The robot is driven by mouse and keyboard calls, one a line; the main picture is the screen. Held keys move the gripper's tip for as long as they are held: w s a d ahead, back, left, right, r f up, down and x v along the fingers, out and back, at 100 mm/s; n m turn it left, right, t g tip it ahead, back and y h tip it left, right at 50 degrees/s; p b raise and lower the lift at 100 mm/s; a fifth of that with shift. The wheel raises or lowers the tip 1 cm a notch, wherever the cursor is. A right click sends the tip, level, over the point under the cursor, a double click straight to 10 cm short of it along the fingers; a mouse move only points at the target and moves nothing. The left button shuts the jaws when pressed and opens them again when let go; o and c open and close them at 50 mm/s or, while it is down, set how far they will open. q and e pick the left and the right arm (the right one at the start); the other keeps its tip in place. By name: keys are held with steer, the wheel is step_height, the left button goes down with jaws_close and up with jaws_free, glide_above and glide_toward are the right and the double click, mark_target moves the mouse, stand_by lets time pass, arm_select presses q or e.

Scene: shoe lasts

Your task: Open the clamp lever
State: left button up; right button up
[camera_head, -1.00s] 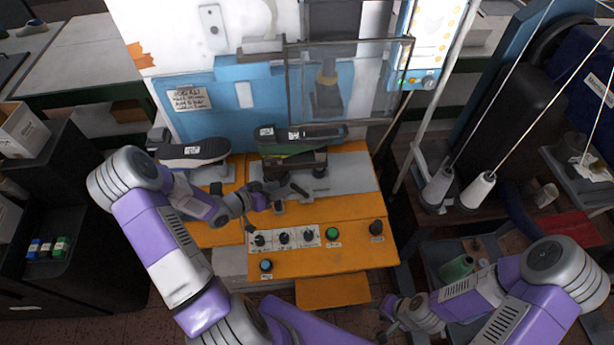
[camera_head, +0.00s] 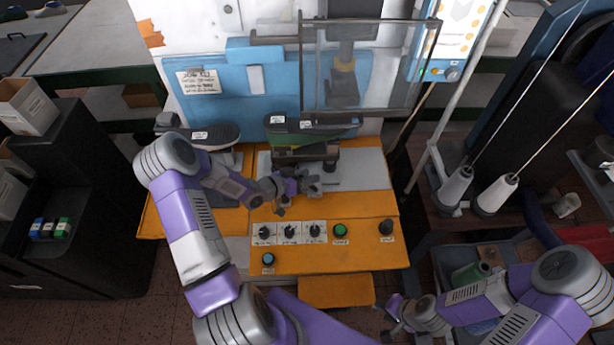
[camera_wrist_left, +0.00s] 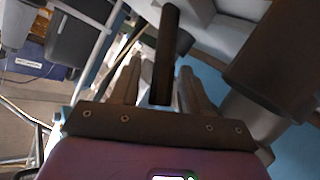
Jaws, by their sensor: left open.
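The clamp lever is a dark rod (camera_wrist_left: 165,55) standing upright in the left wrist view, between the two open fingers of my left gripper. The fingers lie on either side of it, and I cannot tell if either touches. In the head view my left gripper (camera_head: 311,184) is at the front of the clamp (camera_head: 303,157) and hides most of the lever. A dark and green shoe last (camera_head: 310,131) lies above the clamp. My right gripper (camera_head: 396,306) is low at the right, away from the machine, and too small to read.
The orange machine top (camera_head: 365,205) carries several knobs and a green button (camera_head: 340,230) in front of the clamp. A dark shoe sole (camera_head: 215,136) rests at the left. A clear guard (camera_head: 365,65) hangs above. Thread cones (camera_head: 494,194) stand at the right.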

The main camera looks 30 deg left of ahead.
arm_select(q)
jaws_close()
stand_by(0.3)
steer(key=shift+w+d, duration=0.1)
